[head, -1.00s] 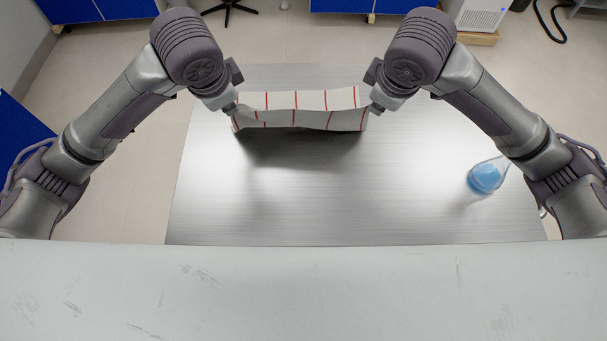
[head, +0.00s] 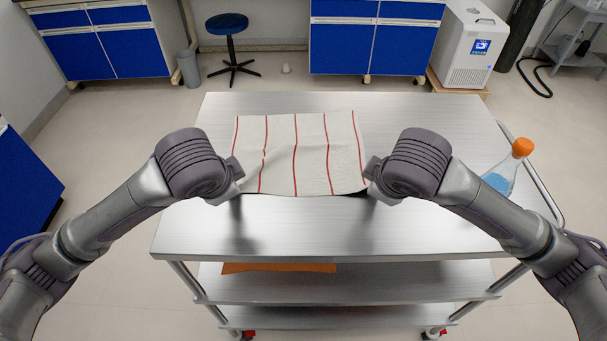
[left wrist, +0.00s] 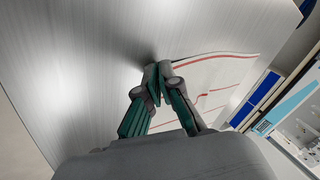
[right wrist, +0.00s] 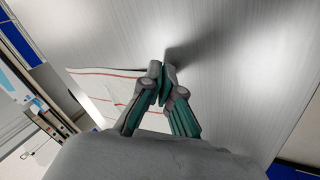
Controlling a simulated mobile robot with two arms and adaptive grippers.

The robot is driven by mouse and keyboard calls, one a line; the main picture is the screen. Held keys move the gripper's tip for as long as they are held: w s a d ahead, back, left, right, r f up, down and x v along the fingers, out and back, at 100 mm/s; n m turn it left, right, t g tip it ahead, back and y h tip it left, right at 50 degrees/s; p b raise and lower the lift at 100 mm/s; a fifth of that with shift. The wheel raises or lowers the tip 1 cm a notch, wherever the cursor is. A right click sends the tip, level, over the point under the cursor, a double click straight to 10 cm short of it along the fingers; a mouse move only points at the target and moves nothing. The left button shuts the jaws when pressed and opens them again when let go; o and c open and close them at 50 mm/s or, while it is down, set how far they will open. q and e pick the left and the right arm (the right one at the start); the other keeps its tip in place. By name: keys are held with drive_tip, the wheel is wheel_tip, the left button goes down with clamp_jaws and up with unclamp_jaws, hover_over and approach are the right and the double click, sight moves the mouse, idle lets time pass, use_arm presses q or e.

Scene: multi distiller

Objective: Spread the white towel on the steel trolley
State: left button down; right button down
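The white towel (head: 305,150) with thin red stripes lies spread over the far middle part of the steel trolley's top (head: 330,235). Its near edge looks slightly raised, with a dark shadow under its right end. My left gripper (left wrist: 156,72) is shut on the towel's near left corner, just above the steel. My right gripper (right wrist: 163,74) is shut on the near right corner, also close above the steel. In the head view, my wrists hide the fingertips and both near corners.
A flask (head: 503,174) with blue liquid and an orange cap stands on the trolley's right side, close to my right arm. The near part of the top is clear. Lower shelves hold an orange item (head: 278,267). A blue stool (head: 228,30) stands behind.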

use_arm(q)
drive_tip(key=c, duration=1)
unclamp_jaws()
drive_tip(key=shift+c, duration=0.2)
use_arm(e)
drive_tip(key=c, duration=1)
unclamp_jaws()
drive_tip(key=shift+c, duration=0.2)
use_arm(q)
drive_tip(key=shift+r, duration=0.2)
use_arm(e)
drive_tip(key=shift+r, duration=0.2)
use_arm(q)
drive_tip(key=s+v, duration=0.1)
drive_tip(key=v, duration=0.9)
use_arm(e)
drive_tip(key=s+v, duration=0.1)
drive_tip(key=v, duration=0.9)
use_arm(q)
drive_tip(key=shift+s+f, duration=0.1)
drive_tip(key=shift+s, duration=0.05)
use_arm(e)
drive_tip(key=shift+s+f, duration=0.1)
drive_tip(key=shift+s, duration=0.05)
